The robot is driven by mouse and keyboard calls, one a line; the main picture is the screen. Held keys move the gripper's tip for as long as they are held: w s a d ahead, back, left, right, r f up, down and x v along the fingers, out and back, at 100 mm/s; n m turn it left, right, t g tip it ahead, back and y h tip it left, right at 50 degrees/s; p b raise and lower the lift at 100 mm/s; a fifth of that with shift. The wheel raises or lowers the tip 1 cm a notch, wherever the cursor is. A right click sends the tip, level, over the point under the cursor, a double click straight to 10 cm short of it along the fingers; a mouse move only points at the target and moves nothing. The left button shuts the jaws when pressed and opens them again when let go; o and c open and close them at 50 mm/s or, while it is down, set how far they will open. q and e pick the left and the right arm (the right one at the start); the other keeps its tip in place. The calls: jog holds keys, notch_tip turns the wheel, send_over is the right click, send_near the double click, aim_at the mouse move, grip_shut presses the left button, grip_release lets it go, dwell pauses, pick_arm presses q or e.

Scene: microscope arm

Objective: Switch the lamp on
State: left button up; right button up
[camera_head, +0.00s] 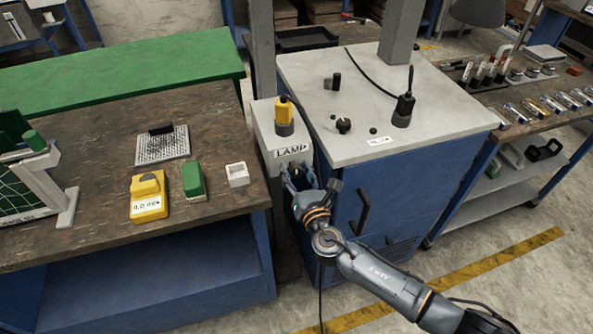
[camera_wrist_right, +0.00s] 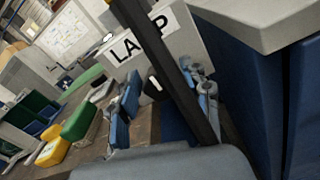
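A grey box labelled LAMP (camera_head: 268,125) stands between the wooden bench and the blue cabinet. The LAMP label also shows in the wrist view (camera_wrist_right: 143,36). My right gripper (camera_head: 296,172) is at the box's front face, just below the label. Its fingers are spread apart. In the right wrist view, a small dark and white part (camera_wrist_right: 155,84) on the box face shows between the fingers; it may be the switch. A dark bar crosses this view and hides part of the face. I cannot tell whether the fingers touch the switch. My left gripper is not in view.
A yellow-and-black device (camera_head: 284,110) stands on the box. The blue cabinet (camera_head: 375,195) with a pale top is close on the right.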

jog(key=c, duration=0.7)
jog(key=shift+c, duration=0.2)
jog(key=shift+f+m+b, duration=0.25)
jog(key=shift+m+b, duration=0.9)
jog(key=shift+m, duration=0.35)
jog(key=m+b, duration=0.2)
jog(key=m, duration=0.2)
jog(key=shift+d+m, duration=0.15)
jog(key=shift+m, duration=0.15)
jog(key=m+b, duration=0.2)
jog(key=m, duration=0.8)
jog(key=shift+m, duration=0.3)
jog(key=o, duration=1.2)
jog(key=shift+c, duration=0.2)
